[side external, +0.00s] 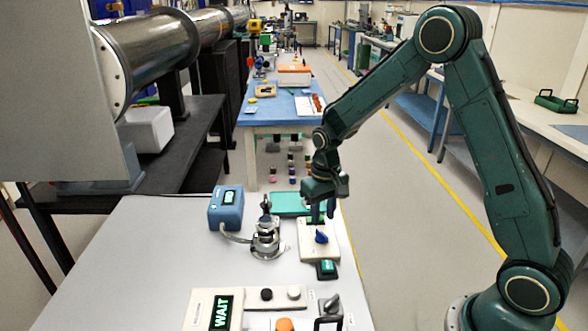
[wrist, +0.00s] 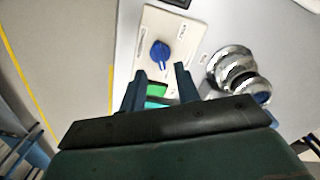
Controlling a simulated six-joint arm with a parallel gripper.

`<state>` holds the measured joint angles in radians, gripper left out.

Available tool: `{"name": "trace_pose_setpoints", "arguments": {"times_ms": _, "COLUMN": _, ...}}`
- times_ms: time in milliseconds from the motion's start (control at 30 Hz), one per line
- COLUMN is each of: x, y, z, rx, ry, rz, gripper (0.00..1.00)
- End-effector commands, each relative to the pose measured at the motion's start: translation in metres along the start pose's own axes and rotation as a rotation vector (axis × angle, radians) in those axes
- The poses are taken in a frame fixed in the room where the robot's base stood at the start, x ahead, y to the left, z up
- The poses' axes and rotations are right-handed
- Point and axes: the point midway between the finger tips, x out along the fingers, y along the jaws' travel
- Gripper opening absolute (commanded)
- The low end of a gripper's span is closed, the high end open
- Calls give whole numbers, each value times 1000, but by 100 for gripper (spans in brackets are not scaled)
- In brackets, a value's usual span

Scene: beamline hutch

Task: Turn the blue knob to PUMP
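The blue knob (side external: 321,237) sits on a cream plate (side external: 305,240) on the pale table. In the wrist view the knob (wrist: 160,55) has a pointer-like grip slanted slightly, on the same plate (wrist: 151,22). Small labels on the plate are too small to read, so I cannot tell which one is PUMP. My gripper (side external: 322,211) is above the plate, pointing down, just behind the knob in the side view. In the wrist view my gripper (wrist: 161,72) has its two fingers apart with nothing between them, and the knob lies beyond the tips.
A steel fitting (side external: 266,240) stands left of the plate, with a blue box (side external: 226,208) behind. A small green-lit box (side external: 326,269) is in front of the plate. A teal tray (side external: 290,203) lies behind. A display (side external: 222,313) in front reads WAIT.

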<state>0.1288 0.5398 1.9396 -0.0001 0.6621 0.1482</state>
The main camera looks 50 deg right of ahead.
Motion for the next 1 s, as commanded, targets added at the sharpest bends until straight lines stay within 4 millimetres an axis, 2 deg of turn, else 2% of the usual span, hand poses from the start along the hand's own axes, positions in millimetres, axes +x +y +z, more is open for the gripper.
{"name": "trace_pose_setpoints", "arguments": {"times_ms": 300, "x": -55, "y": 0, "z": -1, "rx": 0, "ry": 4, "rz": -1, "gripper": 32}}
{"name": "trace_pose_setpoints", "arguments": {"times_ms": 500, "x": -78, "y": 0, "z": 0, "rx": 0, "ry": 2, "rz": 0, "gripper": 32}}
{"name": "trace_pose_setpoints", "arguments": {"times_ms": 700, "x": -86, "y": 0, "z": 0, "rx": 0, "ry": 0, "rz": 0, "gripper": 32}}
{"name": "trace_pose_setpoints", "arguments": {"times_ms": 1000, "x": -87, "y": 0, "z": 0, "rx": 0, "ry": 0, "rz": 0, "gripper": 32}}
